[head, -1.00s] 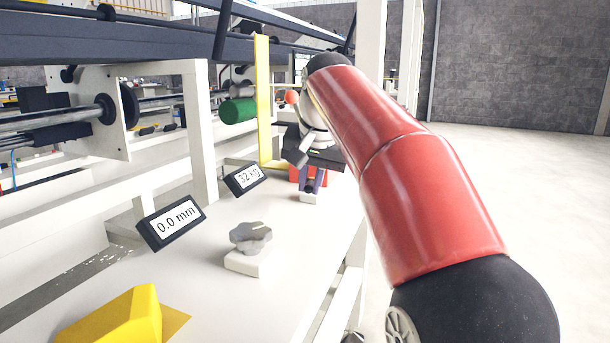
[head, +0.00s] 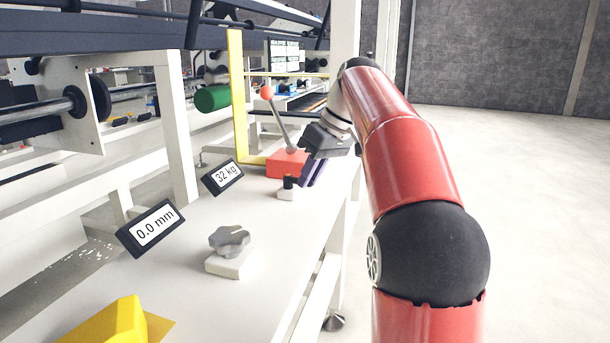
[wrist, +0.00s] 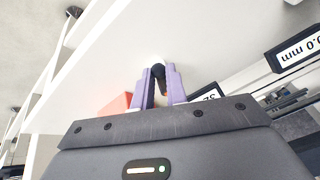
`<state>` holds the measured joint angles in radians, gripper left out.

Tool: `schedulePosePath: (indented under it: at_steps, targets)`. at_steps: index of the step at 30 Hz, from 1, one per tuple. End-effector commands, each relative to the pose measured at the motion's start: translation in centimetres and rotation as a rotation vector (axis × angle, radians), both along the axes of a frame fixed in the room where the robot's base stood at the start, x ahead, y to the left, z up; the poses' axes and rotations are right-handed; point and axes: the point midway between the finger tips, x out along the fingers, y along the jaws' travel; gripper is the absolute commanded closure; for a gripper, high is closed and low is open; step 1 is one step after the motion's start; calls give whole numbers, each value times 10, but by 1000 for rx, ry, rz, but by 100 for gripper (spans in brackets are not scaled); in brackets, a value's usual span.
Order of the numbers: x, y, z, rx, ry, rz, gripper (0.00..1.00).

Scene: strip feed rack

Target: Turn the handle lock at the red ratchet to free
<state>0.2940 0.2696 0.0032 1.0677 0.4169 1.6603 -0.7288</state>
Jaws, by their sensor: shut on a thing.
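The red ratchet (head: 281,165) stands on the white bench, with a grey lever rising to an orange-red ball (head: 267,92). In front of it is the handle lock (head: 288,182), a small black knob on a white base. My gripper (head: 308,184) reaches in from the right with its purple fingers angled down beside the lock. In the wrist view my gripper (wrist: 160,72) is shut on the black knob (wrist: 158,74), which shows between the fingers. The ratchet shows partly at the left there (wrist: 114,104). The head view does not show the contact clearly.
A grey star knob (head: 229,241) and a yellow block (head: 112,323) are nearer on the bench. Displays read 32 kg (head: 222,176) and 0.0 mm (head: 151,228). A yellow frame (head: 238,95) stands behind the ratchet. Open floor lies to the right.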

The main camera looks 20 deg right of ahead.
Motion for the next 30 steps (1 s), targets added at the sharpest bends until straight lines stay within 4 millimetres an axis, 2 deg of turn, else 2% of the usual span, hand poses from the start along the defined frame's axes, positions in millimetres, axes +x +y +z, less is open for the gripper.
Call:
schedulePosePath:
  at_steps: [6,15,30]
  targets:
    - [8,-8,0,1,-4,171,100]
    - [15,-13,1,-1,-6,327,100]
    - [17,-15,1,-2,-4,385,100]
